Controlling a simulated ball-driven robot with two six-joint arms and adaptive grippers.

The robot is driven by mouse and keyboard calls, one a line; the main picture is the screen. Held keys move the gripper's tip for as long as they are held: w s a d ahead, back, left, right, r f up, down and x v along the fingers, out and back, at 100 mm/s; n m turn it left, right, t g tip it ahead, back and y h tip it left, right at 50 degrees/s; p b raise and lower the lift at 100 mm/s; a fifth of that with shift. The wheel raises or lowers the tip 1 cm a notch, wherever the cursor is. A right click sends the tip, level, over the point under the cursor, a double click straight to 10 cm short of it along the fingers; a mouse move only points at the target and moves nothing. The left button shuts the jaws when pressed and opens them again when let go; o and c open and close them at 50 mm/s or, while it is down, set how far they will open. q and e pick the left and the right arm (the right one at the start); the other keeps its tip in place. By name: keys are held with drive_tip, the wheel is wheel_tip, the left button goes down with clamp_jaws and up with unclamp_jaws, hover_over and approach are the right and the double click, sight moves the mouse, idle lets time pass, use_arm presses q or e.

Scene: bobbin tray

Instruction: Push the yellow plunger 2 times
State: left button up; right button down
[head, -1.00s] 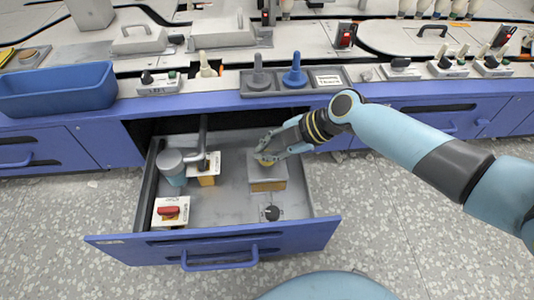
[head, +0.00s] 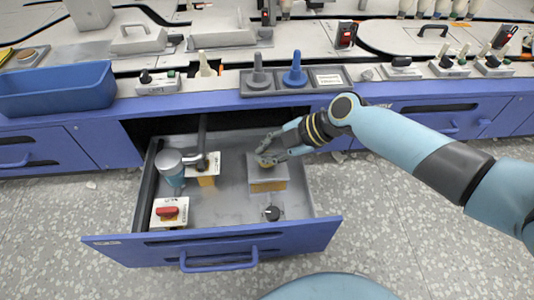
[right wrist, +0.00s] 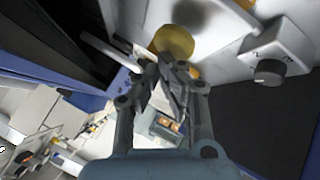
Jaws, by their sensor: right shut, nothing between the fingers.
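The yellow plunger (head: 267,164) stands on top of a grey and orange box (head: 269,182) inside the open drawer. My right gripper (head: 262,158) is shut and empty, right at the plunger and partly covering it in the head view. In the right wrist view the plunger (right wrist: 173,42) is a round yellow cap just beyond the fingertips of my gripper (right wrist: 165,62). I cannot tell whether they touch it. My left gripper is not in view.
A blue bin (head: 55,92) and several devices stand on the counter above. The drawer's middle floor is clear.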

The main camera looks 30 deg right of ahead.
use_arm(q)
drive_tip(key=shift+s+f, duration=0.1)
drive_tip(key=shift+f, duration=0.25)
use_arm(e)
drive_tip(key=shift+s+f, duration=0.1)
drive_tip(key=shift+f, duration=0.2)
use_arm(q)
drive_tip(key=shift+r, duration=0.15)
use_arm(e)
drive_tip(key=shift+r, duration=0.15)
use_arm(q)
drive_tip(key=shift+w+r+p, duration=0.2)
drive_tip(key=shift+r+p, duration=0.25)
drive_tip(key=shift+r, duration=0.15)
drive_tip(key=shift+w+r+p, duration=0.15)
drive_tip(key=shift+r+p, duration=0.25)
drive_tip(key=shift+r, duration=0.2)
use_arm(e)
drive_tip(key=shift+r, duration=1.35)
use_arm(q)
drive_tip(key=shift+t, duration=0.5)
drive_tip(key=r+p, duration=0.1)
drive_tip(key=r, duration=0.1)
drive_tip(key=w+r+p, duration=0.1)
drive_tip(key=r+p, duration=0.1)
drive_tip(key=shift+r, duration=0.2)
use_arm(e)
wheel_tip(320, 180, up, 5)
